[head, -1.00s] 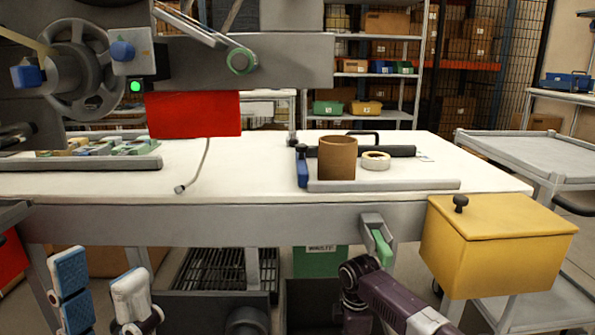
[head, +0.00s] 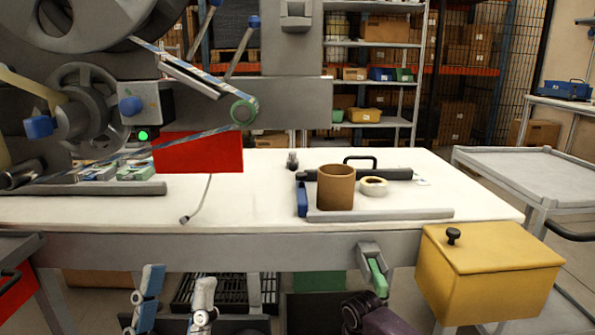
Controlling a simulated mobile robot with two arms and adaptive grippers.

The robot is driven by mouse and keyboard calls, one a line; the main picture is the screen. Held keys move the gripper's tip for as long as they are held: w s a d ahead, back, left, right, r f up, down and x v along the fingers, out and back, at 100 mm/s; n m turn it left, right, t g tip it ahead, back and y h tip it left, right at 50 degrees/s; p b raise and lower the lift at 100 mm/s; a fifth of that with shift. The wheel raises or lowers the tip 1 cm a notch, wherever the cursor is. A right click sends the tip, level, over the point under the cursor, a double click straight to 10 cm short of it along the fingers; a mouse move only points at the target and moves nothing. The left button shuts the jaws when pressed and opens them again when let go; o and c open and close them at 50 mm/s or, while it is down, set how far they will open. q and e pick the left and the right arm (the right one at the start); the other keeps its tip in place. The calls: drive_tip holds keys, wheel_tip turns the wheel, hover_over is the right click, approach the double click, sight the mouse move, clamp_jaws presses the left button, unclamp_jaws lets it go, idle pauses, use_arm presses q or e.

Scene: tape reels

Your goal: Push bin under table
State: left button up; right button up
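The white-topped table (head: 260,210) crosses the view. Beneath it, a green bin (head: 320,282) shows partly behind the table's front rail. A dark grey bin (head: 305,308) stands in front of it, cut by the bottom edge and partly behind my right arm. Another dark bin (head: 240,325) shows at the bottom. I cannot tell which bin is the task's. My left gripper (head: 178,277) is at the lower left, below the front rail, with its blue-padded and pale fingers apart and nothing visible between them. My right arm shows at the bottom, but its gripper is not visible.
A yellow lidded box (head: 488,270) hangs at the table's right front corner. A green-handled fitting (head: 373,268) juts from the front rail. A brown roll (head: 336,187) and a tape ring (head: 373,187) sit on top. A grey cart (head: 525,175) stands right.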

use_arm(q)
drive_tip(key=w+f+g+y+p, duration=0.35)
drive_tip(key=w+f+g, duration=0.6)
drive_tip(key=f, duration=0.55)
wheel_tip(320, 180, down, 9)
drive_tip(key=s+g+y+p, duration=0.1)
drive_tip(key=g+y+p, duration=0.1)
drive_tip(key=g, duration=0.2)
drive_tip(key=s+a+f+g+y+p, duration=0.1)
drive_tip(key=s+a+f+g+p, duration=0.1)
drive_tip(key=s+f+g, duration=0.3)
drive_tip(key=s+a+f+n+g+y+p, duration=0.1)
drive_tip(key=s+a+f+g, duration=0.4)
drive_tip(key=s, duration=0.8)
drive_tip(key=shift+s+a+f+g+p, duration=0.2)
drive_tip(key=shift+f+g+p, duration=0.25)
drive_tip(key=shift+f+p, duration=0.6)
use_arm(e)
drive_tip(key=s, duration=0.8)
drive_tip(key=shift+d, duration=0.45)
use_arm(q)
drive_tip(key=shift+f, duration=0.1)
use_arm(e)
drive_tip(key=shift+s, duration=0.1)
